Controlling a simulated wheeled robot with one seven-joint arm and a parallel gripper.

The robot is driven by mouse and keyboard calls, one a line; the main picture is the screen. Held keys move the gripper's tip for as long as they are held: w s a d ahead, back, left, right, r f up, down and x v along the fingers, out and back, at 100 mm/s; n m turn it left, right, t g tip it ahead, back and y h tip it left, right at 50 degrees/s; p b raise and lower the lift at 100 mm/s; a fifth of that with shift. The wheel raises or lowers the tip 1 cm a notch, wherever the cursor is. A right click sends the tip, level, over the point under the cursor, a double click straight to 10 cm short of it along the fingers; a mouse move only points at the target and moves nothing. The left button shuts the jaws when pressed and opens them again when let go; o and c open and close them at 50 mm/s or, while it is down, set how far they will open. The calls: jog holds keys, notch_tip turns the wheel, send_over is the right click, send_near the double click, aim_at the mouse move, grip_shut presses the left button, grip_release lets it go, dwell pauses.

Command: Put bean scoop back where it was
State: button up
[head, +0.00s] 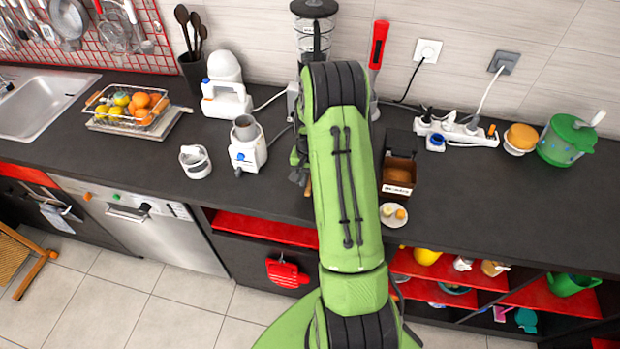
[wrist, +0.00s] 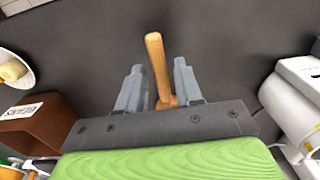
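A light wooden handle (wrist: 156,65), which I take to be the bean scoop's, shows between the two grey fingers of my gripper (wrist: 158,82) in the wrist view. A narrow dark gap shows on each side of the handle, so the fingers look open around it. The scoop's bowl is hidden behind the gripper body. In the head view my green arm covers most of the gripper, and a small bit of wood (head: 307,187) shows at the arm's left edge. A brown box labelled BEANS (head: 398,190) stands on the counter right of the arm; it also shows in the wrist view (wrist: 45,125).
A small plate with pale food (head: 393,215) sits at the counter's front edge by the box. A white appliance (head: 248,145) and a white lidded cup (head: 195,162) stand to the left. A power strip (head: 455,133) lies at the right. The dark counter (head: 490,210) is clear at the right front.

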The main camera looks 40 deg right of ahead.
jog(key=shift+o, duration=0.2)
jog(key=s+a+r+n+t, duration=0.1)
jog(key=a+r, duration=0.2)
jog(key=r, duration=0.7)
jog(key=a+r+n, duration=0.1)
jog(key=a+r, duration=0.2)
jog(key=r, duration=0.6)
jog(key=s+a+r+n+t+h, duration=0.1)
jog(key=s+a+r+n+t, duration=0.15)
jog(key=s+a+r, duration=0.45)
jog(key=s+a+n+t+y, duration=0.1)
jog(key=s+a+n+t, duration=0.1)
jog(key=s+a+n, duration=0.4)
jog(key=shift+s+a+r, duration=0.45)
jog(key=shift+s+a, duration=1.1)
jog(key=shift+s, duration=1.55)
